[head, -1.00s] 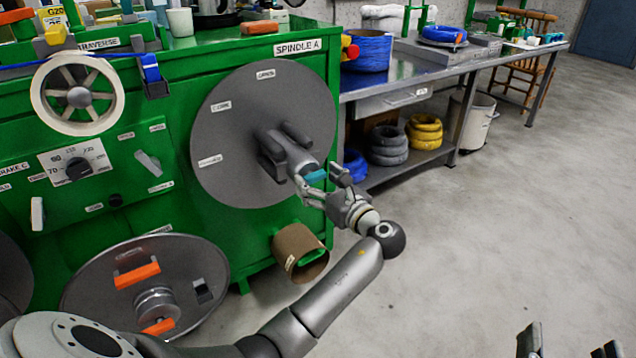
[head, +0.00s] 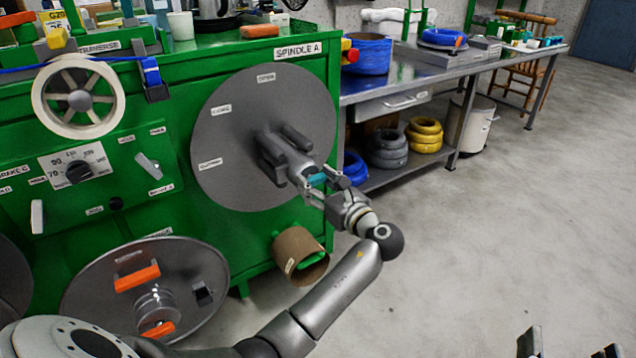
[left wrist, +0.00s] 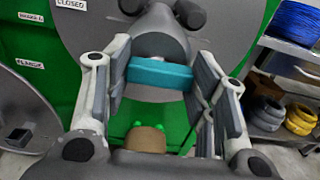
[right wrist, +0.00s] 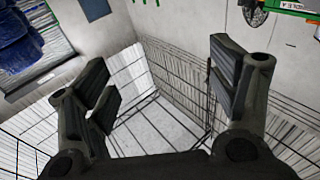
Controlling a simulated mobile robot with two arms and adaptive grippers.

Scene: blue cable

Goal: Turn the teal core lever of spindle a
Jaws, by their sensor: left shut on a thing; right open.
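The teal core lever (head: 317,180) sits at the end of the grey core of spindle A (head: 235,150), a round grey disc on the green machine. My left gripper (head: 325,183) is at the lever, its fingers on either side. In the left wrist view the teal lever (left wrist: 159,74) is a bar lying crosswise between the fingers of my left gripper (left wrist: 160,85), which is shut on it. My right gripper (head: 570,345) is at the bottom right of the head view, away from the machine. In the right wrist view it (right wrist: 165,90) is open and empty.
A cardboard tube (head: 298,255) sticks out low on the machine below the spindle. A workbench (head: 455,75) with cable coils stands to the right. An orange-handled disc (head: 150,290) is at lower left. The floor (head: 480,230) at right is clear.

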